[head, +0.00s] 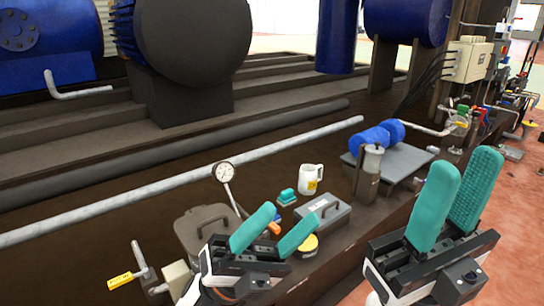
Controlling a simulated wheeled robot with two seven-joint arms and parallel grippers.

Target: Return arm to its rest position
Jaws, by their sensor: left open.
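My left gripper (292,214) is at the lower middle of the head view, its two teal fingers spread apart over the front of the dark bench. A small orange and blue item (275,227) shows between these fingers; I cannot tell its distance from them, and no finger visibly closes on it. My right gripper (467,166) is at the lower right, raised in front of the bench's right edge. Its teal fingers point up, with a gap between them and nothing held.
Near my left gripper are a grey toolbox (323,215), a yellow-topped round item (305,244), a white mug (311,180), a dial gauge (224,172) and a yellow-handled valve (124,281). A metal cylinder (368,172) stands further right. Reddish floor (515,225) is open at right.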

